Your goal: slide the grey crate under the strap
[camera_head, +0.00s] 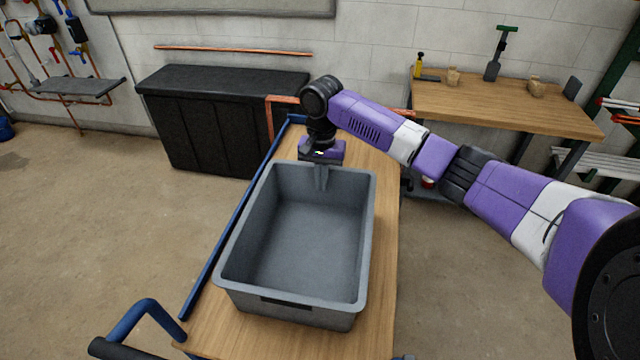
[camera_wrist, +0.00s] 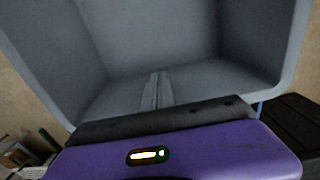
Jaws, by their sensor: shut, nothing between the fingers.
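The grey crate (camera_head: 302,304) is an empty open tub standing upright on the wooden top of a blue-railed cart. Its inside fills much of the wrist view (camera_wrist: 150,40). My gripper (camera_head: 321,186) points down at the crate's far end. Its shut fingers reach inside, in front of the far wall, and hold nothing; they also show in the wrist view (camera_wrist: 157,88). I cannot tell whether they touch the wall. An orange band (camera_head: 283,99), perhaps the strap, shows beyond the far end of the crate, partly hidden by my arm.
The cart's wooden top (camera_head: 382,215) has bare room right of the crate. A blue rail (camera_head: 232,222) runs along its left side. A black chest (camera_head: 205,120) stands behind on the left. A wooden workbench (camera_head: 500,103) with small tools stands at the back right.

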